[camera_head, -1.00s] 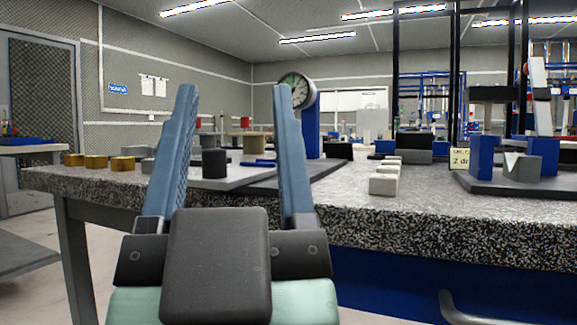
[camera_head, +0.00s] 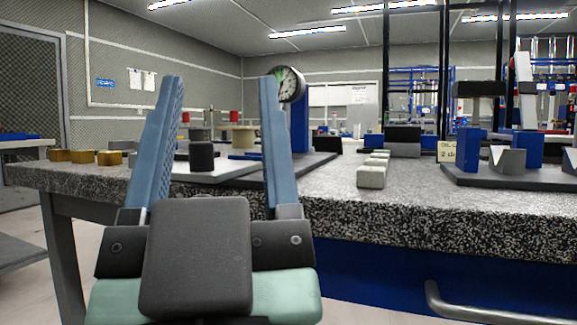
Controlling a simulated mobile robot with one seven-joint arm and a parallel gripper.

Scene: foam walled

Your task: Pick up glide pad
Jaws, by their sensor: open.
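My gripper (camera_head: 221,84) is in the foreground, its two blue fingers wide apart with nothing between them. It stands in front of the speckled stone-topped bench (camera_head: 340,210). No part is labelled as a glide pad, and I cannot tell which one it is. Small candidates on the bench are a row of pale grey-white blocks (camera_head: 371,176) to the right of the fingers, a black cylinder (camera_head: 202,156) seen between the fingers, and several gold pieces (camera_head: 82,156) at the left end.
A dial gauge (camera_head: 290,84) on a blue post stands behind the right finger. A dark fixture plate (camera_head: 510,178) with blue blocks and a grey V-block (camera_head: 510,160) sits at the right. The bench front has a grey handle (camera_head: 480,309). Bare stone lies around the pale blocks.

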